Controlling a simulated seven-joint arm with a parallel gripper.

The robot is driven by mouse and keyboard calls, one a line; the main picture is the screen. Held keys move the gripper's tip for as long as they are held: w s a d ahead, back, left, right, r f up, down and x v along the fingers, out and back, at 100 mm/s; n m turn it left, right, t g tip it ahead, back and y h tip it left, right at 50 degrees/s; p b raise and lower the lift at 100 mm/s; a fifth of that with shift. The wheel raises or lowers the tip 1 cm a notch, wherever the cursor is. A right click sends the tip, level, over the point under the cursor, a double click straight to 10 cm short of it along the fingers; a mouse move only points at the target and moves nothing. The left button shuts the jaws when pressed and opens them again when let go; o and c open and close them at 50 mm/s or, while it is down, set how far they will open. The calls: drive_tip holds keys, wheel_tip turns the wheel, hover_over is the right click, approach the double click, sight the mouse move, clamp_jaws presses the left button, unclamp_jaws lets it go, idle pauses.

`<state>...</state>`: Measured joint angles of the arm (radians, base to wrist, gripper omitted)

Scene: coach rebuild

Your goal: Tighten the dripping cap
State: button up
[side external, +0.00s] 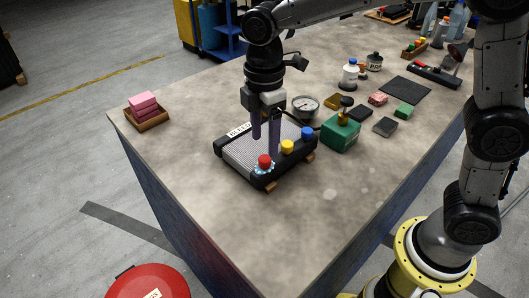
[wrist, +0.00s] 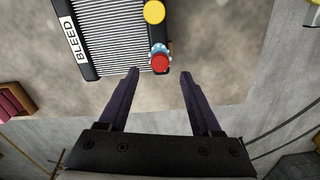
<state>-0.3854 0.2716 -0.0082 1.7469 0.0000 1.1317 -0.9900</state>
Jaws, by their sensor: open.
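A black and grey finned radiator (side external: 243,153) with a BLEED label (side external: 239,130) lies on the bench. Along one side it has a red cap (side external: 265,161), a yellow cap (side external: 287,146) and a blue cap (side external: 307,132). Pale blue-white drops ring the base of the red cap; the others look dry. My gripper (side external: 265,148) points down, open and empty, by the red cap. In the wrist view the red cap (wrist: 160,62) sits just beyond the gap between the fingertips (wrist: 159,73), with the yellow cap (wrist: 154,12) farther up. The blue cap is out of that view.
A green box (side external: 341,136) with a yellow fitting and a gauge (side external: 306,104) stand close behind the radiator. A wooden tray (side external: 152,121) with pink sponges (side external: 143,101) is at the left edge. Bottles and small blocks crowd the back right. The near bench is clear.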

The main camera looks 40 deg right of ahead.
sight(265, 158)
drive_tip(key=shift+f, duration=2.5)
clamp_jaws()
